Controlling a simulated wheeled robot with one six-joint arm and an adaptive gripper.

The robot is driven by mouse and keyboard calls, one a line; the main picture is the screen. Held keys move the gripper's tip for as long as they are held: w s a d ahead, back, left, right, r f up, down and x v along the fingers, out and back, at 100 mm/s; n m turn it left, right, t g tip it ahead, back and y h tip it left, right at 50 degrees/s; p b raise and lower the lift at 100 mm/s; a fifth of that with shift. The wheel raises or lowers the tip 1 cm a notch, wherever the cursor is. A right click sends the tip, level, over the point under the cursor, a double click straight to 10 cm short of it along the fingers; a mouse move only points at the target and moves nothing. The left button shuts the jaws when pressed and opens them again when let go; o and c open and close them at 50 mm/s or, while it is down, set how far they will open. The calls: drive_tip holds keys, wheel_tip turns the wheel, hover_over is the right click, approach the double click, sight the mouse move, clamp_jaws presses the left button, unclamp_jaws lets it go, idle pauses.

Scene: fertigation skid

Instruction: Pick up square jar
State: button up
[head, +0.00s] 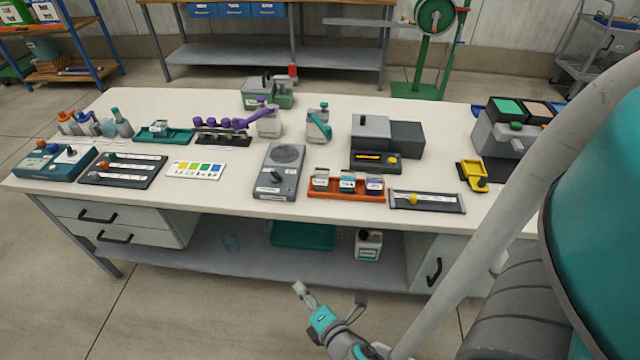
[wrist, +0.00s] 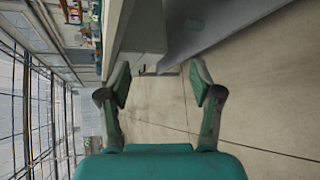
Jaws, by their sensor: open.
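I cannot tell for sure which thing is the square jar. A white, boxy jar with a dark cap and a label (head: 368,245) stands on the bench's lower shelf, right of the green tray. Several small labelled jars (head: 347,183) sit in an orange rack on the bench top. My gripper (head: 331,296) is open and empty, low in front of the bench; in the wrist view its fingers (wrist: 160,82) are apart over floor.
The white bench top (head: 225,208) holds a grey hotplate-like device (head: 280,170), trays, bottles and boxes. Under it are the grey lower shelf (head: 325,263), a green tray (head: 302,234), drawers at left and a cabinet (head: 445,262) at right. The floor in front is clear.

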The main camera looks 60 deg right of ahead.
drive_tip(key=w+d+r+n+g+h, duration=0.2)
drive_tip(key=w+d+n+h, duration=0.3)
drive_tip(key=d, duration=0.5)
drive_tip(key=n+g+h, duration=0.2)
drive_tip(key=g+h, duration=0.1)
drive_tip(key=h, duration=0.2)
approach(321, 184)
drive_tip(key=x, duration=0.2)
drive_tip(key=shift+w+d+r, duration=0.1)
drive_tip(key=shift+w+d, duration=0.15)
drive_tip(key=shift+d, duration=0.1)
drive_tip(key=x, duration=0.5)
drive_tip(key=shift+d, duration=0.3)
drive_tip(key=shift+f+x, duration=0.15)
drive_tip(key=shift+x, duration=1.15)
drive_tip(key=shift+f+x, duration=0.2)
drive_tip(key=shift+x, duration=1.1)
drive_tip(key=shift+w, duration=0.1)
clamp_jaws()
